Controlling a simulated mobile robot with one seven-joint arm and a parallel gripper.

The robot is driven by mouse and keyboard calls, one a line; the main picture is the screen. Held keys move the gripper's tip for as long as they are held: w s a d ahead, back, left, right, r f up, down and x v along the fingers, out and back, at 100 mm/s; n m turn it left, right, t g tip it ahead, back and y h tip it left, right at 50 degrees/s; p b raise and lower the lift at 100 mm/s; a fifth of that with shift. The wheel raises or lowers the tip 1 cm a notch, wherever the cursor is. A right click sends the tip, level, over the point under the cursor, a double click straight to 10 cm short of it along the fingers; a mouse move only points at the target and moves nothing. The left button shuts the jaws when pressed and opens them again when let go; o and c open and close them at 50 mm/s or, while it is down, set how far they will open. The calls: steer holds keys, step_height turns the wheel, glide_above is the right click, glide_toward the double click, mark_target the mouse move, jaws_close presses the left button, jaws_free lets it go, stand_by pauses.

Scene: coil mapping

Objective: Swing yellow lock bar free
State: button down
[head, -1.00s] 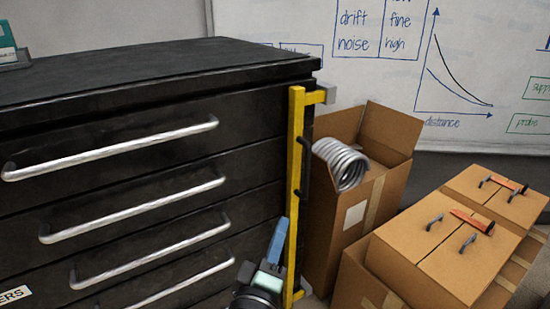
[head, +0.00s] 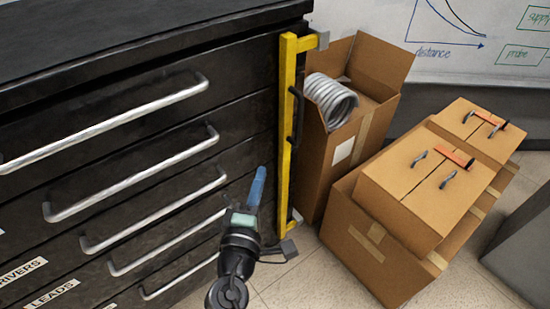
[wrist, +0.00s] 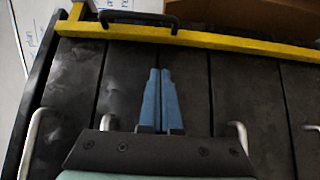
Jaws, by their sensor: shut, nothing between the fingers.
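The yellow lock bar (head: 287,120) stands upright along the right front edge of the black drawer cabinet (head: 150,82), with a black handle (head: 297,115) on its right side. In the wrist view the yellow bar (wrist: 230,43) runs across the top, and its black handle (wrist: 138,20) shows at upper left. My gripper (head: 260,172) has blue fingers, is shut and empty, and is left of the bar's lower half, apart from it. In the wrist view the fingertips (wrist: 160,72) point toward the bar with a gap between.
Silver drawer handles (head: 130,172) stick out of the cabinet front near my arm. An open cardboard box (head: 350,140) with a metal coil (head: 331,100) stands just right of the bar. Closed boxes (head: 420,195) stand farther right. Floor (head: 310,280) is clear in front.

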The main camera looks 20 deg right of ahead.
steer(key=b, duration=0.1)
glide_toward(288, 131)
steer(key=w+a, duration=0.1)
steer(key=w, duration=0.4)
steer(key=d, duration=0.1)
steer(key=s+d, duration=0.1)
steer(key=d, duration=0.1)
steer(key=shift+s+d, duration=0.1)
steer(key=shift+d, duration=0.3)
steer(key=shift+p, duration=0.35)
